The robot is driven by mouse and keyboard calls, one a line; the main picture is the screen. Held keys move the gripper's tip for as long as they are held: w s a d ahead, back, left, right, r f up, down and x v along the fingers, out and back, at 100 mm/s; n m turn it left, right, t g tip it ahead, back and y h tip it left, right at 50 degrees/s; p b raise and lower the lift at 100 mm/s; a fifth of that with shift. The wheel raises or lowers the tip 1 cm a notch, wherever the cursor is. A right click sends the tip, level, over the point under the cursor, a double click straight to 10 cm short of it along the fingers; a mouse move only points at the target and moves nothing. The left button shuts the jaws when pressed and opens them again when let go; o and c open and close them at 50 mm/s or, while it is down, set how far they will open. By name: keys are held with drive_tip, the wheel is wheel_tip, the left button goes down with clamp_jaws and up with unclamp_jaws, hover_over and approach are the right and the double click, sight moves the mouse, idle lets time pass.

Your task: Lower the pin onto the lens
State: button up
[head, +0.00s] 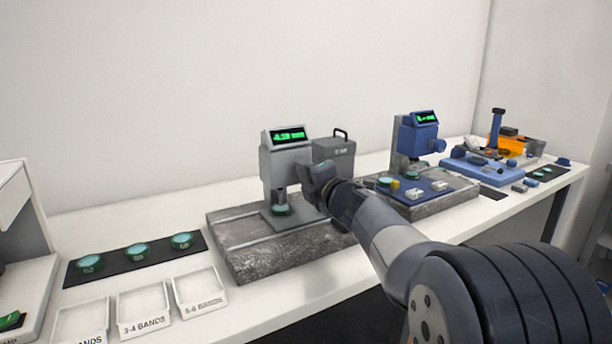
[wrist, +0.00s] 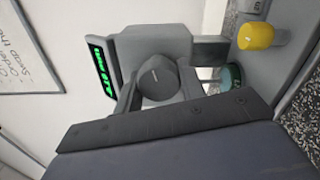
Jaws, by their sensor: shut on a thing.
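The grey gauge (head: 278,165) with a green-lit display (head: 288,135) stands on a stone block. A teal lens (head: 281,210) lies on its small stage, below the pin (head: 280,196). The lens also shows in the wrist view (wrist: 231,77). Pin and lens look close; I cannot tell whether they touch. My gripper (head: 318,182) is at the gauge's right side, shut on the dark round knob (wrist: 158,77). The knob is hidden behind my gripper in the head view. The display digits are too blurred to read surely.
Three teal lenses (head: 137,252) lie on a black strip at left, behind white labelled trays (head: 143,308). A grey box with a handle (head: 336,155) stands right behind my gripper. A blue gauge (head: 417,140) with a blue plate stands farther right. A yellow knob (wrist: 257,35) shows in the wrist view.

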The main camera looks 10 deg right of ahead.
drive_tip(key=o, duration=1)
drive_tip(key=shift+c, duration=0.2)
drive_tip(key=v, duration=1)
drive_tip(key=shift+s+p, duration=0.4)
drive_tip(key=shift+d, duration=0.1)
drive_tip(key=x, duration=1.1)
drive_tip(key=shift+b, duration=0.35)
drive_tip(key=shift+s, duration=0.1)
